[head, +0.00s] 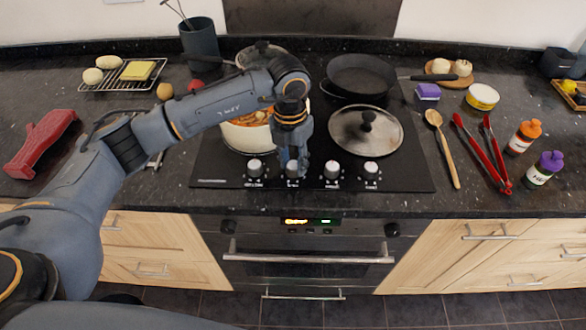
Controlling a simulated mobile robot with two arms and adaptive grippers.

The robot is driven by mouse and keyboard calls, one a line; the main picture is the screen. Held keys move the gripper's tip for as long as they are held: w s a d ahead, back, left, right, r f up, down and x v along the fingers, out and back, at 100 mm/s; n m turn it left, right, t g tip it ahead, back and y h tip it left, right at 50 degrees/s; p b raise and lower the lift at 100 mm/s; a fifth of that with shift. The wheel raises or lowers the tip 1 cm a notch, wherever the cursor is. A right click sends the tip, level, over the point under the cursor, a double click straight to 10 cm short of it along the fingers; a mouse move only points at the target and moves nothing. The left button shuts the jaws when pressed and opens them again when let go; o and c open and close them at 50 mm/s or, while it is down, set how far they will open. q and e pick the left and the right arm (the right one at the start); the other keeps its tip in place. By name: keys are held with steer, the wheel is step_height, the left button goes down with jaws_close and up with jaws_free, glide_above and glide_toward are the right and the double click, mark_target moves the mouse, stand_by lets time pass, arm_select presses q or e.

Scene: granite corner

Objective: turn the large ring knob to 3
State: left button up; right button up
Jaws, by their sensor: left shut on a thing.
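A row of several silver knobs sits along the front strip of the black cooktop (408,178). My left gripper (293,169) reaches down from above and is shut on the second knob from the left (293,180), which its fingers mostly hide. The far-left knob (255,168), the third knob (331,169) and the far-right knob (371,171) stand free beside it. The small labels under the knobs are too small to read, and the held knob's pointer is hidden. My right gripper is not in view.
A pot of food (245,137) stands behind my left gripper, partly hidden by my arm. A lid (366,132) lies right of it, with a black frying pan (362,76) behind. A wooden spoon (443,145) and red tongs (483,150) lie on the right counter.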

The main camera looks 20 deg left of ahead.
mark_target(294, 163)
arm_select(q)
steer(key=m+b, duration=0.5)
steer(key=shift+w+f+m, duration=0.1)
steer(key=shift+f+m, duration=0.05)
steer(key=shift+m, duration=0.15)
steer(key=m+b, duration=0.3)
steer(key=shift+d, duration=0.1)
steer(key=shift+r+m+b, duration=0.2)
steer(key=shift+m+b, duration=0.5)
steer(key=shift+m, duration=0.4)
steer(key=o, duration=1.1)
steer(key=shift+o, duration=0.2)
step_height(294, 163, up, 12)
steer(key=shift+w, duration=0.25)
steer(key=shift+s+f, duration=0.1)
